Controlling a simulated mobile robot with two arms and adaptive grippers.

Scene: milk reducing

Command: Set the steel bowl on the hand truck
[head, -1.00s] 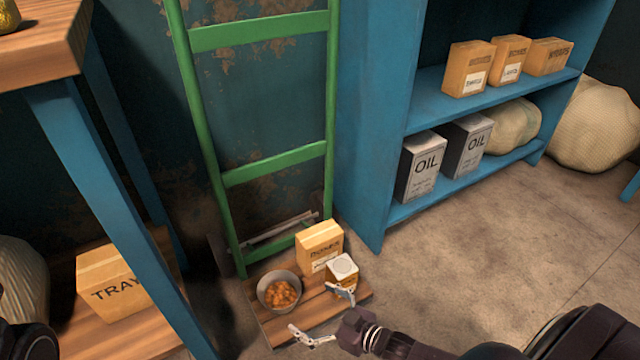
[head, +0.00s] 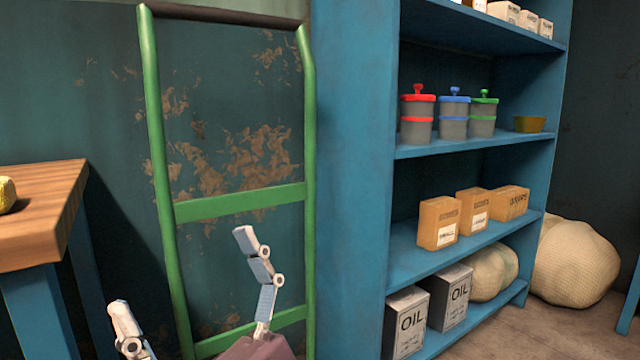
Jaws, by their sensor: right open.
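The green hand truck (head: 240,203) stands upright against the teal wall, and its upper frame shows in the head view. Its base is below the picture, so the steel bowl is out of view now. My right gripper (head: 185,290) is raised in front of the hand truck's lower part. Its two fingers are spread wide, with nothing between them. My left gripper is not in view.
A blue shelf unit (head: 352,180) stands to the right, with lidded canisters (head: 453,118), small boxes (head: 438,222) and oil tins (head: 408,322). A wooden table (head: 45,200) is at the left. A sack (head: 577,265) lies at the far right.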

